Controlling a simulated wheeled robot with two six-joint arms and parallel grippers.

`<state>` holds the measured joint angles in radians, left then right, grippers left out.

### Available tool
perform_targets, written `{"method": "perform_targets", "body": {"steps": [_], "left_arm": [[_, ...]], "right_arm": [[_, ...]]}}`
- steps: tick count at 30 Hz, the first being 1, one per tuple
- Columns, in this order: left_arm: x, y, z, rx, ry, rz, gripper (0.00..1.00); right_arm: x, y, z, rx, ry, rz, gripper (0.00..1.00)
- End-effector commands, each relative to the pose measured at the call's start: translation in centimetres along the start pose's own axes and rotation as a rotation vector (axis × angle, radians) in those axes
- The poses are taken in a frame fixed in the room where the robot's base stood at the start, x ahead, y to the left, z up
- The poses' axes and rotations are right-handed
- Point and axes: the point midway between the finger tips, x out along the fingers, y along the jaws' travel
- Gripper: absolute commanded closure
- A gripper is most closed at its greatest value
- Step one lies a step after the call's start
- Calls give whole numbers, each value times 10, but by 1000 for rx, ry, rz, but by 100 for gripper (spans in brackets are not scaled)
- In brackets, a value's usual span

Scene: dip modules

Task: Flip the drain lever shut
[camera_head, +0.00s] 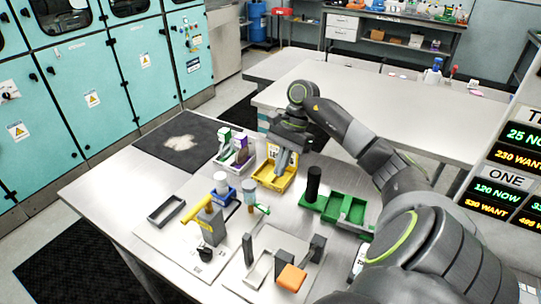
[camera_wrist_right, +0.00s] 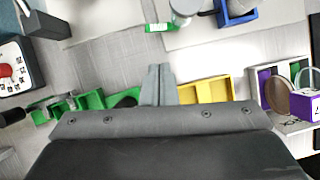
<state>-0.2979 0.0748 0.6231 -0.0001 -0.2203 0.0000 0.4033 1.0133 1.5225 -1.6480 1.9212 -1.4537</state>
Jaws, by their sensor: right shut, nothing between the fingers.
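A grey cylindrical vessel (camera_head: 249,188) stands on the table with a small green lever (camera_head: 263,209) sticking out to the right at its lower side. The vessel also shows at the top of the right wrist view (camera_wrist_right: 184,8), with the green lever (camera_wrist_right: 159,27) beside it. A yellow lever (camera_head: 196,208) slants up from a grey block (camera_head: 212,227) to the left. Which one is the drain lever is not marked. My right gripper (camera_head: 283,166) is shut and empty, above the yellow bin (camera_head: 266,179) and behind the vessel; its fingers (camera_wrist_right: 158,82) touch neither lever. My left gripper is out of view.
Green bins (camera_head: 350,210) with a black cylinder (camera_head: 314,184) stand right of the vessel. A blue holder (camera_head: 222,197) with a white-topped container is at its left. A white bin with purple and green pieces (camera_head: 232,152) stands behind. A grey fixture with an orange block (camera_head: 291,277) is in front.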

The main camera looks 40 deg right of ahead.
Motion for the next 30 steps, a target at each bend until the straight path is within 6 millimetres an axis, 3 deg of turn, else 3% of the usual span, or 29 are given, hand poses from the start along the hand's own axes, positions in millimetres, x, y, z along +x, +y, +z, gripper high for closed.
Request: {"method": "perform_targets", "body": {"steps": [8,21,30], "left_arm": [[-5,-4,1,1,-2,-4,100],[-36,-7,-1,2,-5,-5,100],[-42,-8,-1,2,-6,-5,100]], "right_arm": [[6,0,1,1,-1,1,100],[76,1,2,2,-4,3,100],[99,0,0,0,-1,1,100]]}}
